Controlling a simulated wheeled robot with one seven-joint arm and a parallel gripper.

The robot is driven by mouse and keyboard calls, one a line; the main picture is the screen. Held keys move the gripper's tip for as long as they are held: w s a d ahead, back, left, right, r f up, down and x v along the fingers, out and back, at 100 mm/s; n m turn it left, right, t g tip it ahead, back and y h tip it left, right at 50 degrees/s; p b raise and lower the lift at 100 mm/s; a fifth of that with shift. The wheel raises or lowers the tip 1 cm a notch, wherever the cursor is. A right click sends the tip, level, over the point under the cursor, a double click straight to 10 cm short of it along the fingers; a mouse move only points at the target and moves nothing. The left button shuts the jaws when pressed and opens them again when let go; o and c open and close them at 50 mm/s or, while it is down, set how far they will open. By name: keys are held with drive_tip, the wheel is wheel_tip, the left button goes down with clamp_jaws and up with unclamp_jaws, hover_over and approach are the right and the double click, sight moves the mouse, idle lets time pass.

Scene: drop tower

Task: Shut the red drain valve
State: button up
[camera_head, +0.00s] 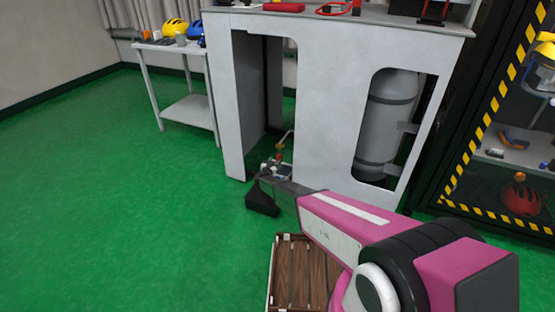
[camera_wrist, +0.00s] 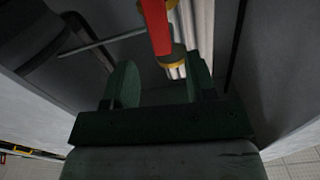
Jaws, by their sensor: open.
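The red drain valve (camera_head: 278,157) is a small spot of red and brass low inside the open bay of the grey cabinet. In the wrist view its red lever (camera_wrist: 157,25) runs down from the top edge to a brass part (camera_wrist: 172,59). My gripper (camera_wrist: 160,82) is open, with two dark green fingers and nothing held. The lever's lower end and the brass part show in the gap between the fingertips, nearer the right finger. I cannot tell their depth or whether they touch. In the head view my gripper (camera_head: 272,174) is at the bay, partly hidden by my arm.
The grey cabinet (camera_head: 322,110) has bay walls close on both sides of my gripper. A grey cylinder (camera_head: 385,120) stands in its right opening. A small table (camera_head: 185,108) with helmets stands left. A wooden crate (camera_head: 300,275) lies below my arm. Green floor at left is clear.

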sight(278, 157)
drive_tip(key=x, duration=0.5)
clamp_jaws()
